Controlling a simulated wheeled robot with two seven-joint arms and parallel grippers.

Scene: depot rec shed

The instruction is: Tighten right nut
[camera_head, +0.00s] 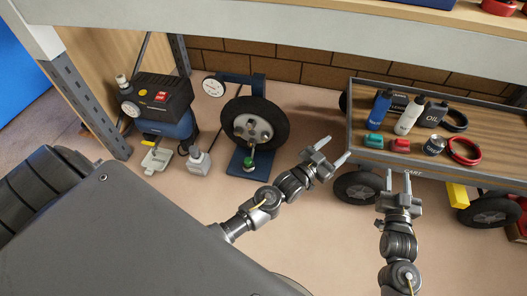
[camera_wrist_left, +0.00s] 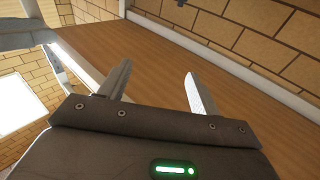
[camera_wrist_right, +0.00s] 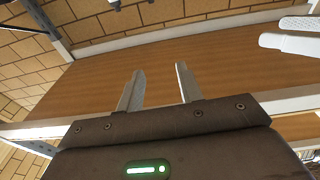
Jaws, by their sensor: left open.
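A black-tyred wheel with a silver hub (camera_head: 254,128) stands on a blue stand (camera_head: 237,160) in the head view, left of my grippers. Small dark spots show on the hub, but I cannot tell which is the right nut. A green-topped item (camera_head: 249,164) is at the wheel's foot. My left gripper (camera_head: 333,150) is open and empty, to the right of the wheel and apart from it. My right gripper (camera_head: 398,173) is open and empty, in front of the cart's front edge. Both wrist views show spread fingers with nothing between them, at left (camera_wrist_left: 158,82) and right (camera_wrist_right: 160,72).
A cart (camera_head: 480,184) at the right carries bottles, a red ring (camera_head: 464,152) and small red and green items. A shelf beam (camera_head: 300,27) crosses above. Floor before the wheel is clear.

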